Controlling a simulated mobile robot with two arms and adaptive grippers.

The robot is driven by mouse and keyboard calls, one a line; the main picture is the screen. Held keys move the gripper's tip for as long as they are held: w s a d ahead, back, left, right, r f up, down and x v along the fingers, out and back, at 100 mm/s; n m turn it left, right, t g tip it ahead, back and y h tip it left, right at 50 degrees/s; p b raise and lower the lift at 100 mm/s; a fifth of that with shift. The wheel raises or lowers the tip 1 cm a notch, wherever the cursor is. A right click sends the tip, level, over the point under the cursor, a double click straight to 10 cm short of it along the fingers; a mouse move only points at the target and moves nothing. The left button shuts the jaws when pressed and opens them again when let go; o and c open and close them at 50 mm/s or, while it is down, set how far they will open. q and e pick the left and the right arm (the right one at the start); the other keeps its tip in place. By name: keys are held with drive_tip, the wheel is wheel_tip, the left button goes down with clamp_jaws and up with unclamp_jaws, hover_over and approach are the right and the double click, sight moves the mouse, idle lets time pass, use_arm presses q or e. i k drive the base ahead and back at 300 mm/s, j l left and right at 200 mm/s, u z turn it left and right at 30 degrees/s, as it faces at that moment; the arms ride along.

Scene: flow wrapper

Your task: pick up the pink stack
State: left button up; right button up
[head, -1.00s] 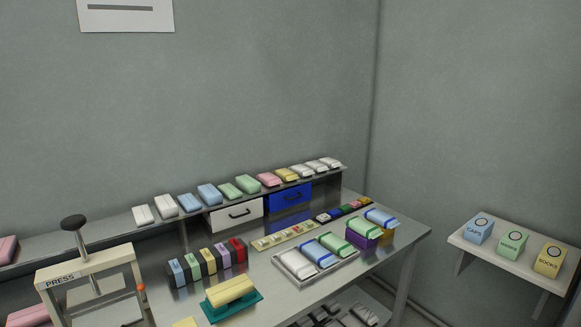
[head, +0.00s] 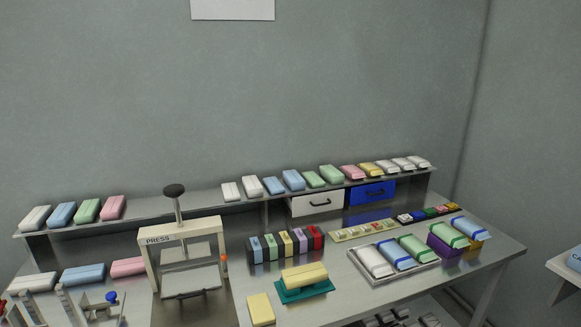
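Three pink stacks are in the head view. One pink stack (head: 113,207) lies on the left shelf, at the right end of a row with white, blue and green ones. Another pink stack (head: 128,267) lies on the table below it, left of the press and partly hidden by the press frame. A smaller pink stack (head: 353,172) lies on the right shelf between a green and a yellow one. I cannot tell which one the task means. Neither of my grippers is in view.
The press (head: 155,256) stands right of the table's pink stack. A fixture with grey posts and a blue knob (head: 111,297) is at the lower left. A teal holder (head: 305,291) with a yellow stack and a metal tray (head: 430,264) of stacks lie right.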

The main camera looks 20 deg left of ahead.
sight(114, 207)
drive_tip(key=u, duration=1.65)
